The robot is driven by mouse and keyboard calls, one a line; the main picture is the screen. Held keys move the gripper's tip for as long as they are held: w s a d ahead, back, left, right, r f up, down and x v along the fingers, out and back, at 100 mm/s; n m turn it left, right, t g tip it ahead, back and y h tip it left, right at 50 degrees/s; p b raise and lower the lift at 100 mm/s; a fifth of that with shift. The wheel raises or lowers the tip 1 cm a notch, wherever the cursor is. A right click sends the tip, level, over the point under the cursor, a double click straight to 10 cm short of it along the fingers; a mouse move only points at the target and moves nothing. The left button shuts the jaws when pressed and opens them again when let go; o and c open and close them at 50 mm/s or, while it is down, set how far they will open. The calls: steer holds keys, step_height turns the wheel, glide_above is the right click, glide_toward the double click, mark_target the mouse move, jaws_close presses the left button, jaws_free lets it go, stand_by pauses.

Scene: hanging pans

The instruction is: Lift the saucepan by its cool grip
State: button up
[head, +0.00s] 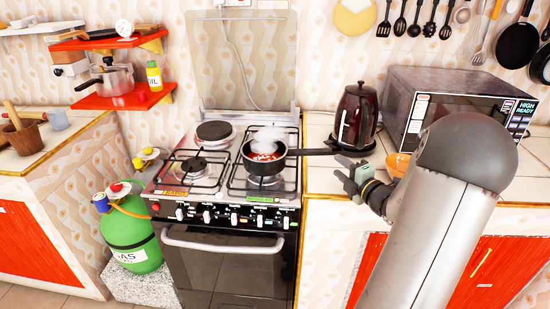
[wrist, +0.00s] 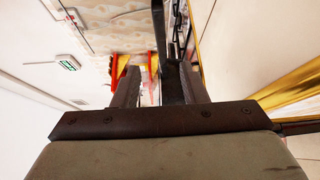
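The saucepan (head: 248,150) is a dark pan with reddish food inside and pale steam above it. It sits on the right front burner of the stove (head: 228,188). Its long black handle (head: 315,152) points right, past the stove's edge and over the counter. My gripper (head: 350,178) is open, just right of and below the handle's end in the head view, and appears apart from it. In the wrist view two fingers (wrist: 158,78) stand apart, with a dark bar between them, nearer the right finger. I cannot tell for certain whether that bar is the handle.
A dark red kettle (head: 356,117) stands on the counter behind my gripper. A microwave (head: 455,105) and an orange bowl (head: 398,163) are to the right. Utensils and pans hang on the wall above. A green gas bottle (head: 130,235) stands left of the stove.

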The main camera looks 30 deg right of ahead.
mark_target(317, 150)
steer(key=w, duration=0.8)
steer(key=shift+f, duration=0.2)
steer(key=w, duration=0.5)
steer(key=shift+d+f, duration=0.2)
steer(key=shift+d, duration=0.05)
jaws_close()
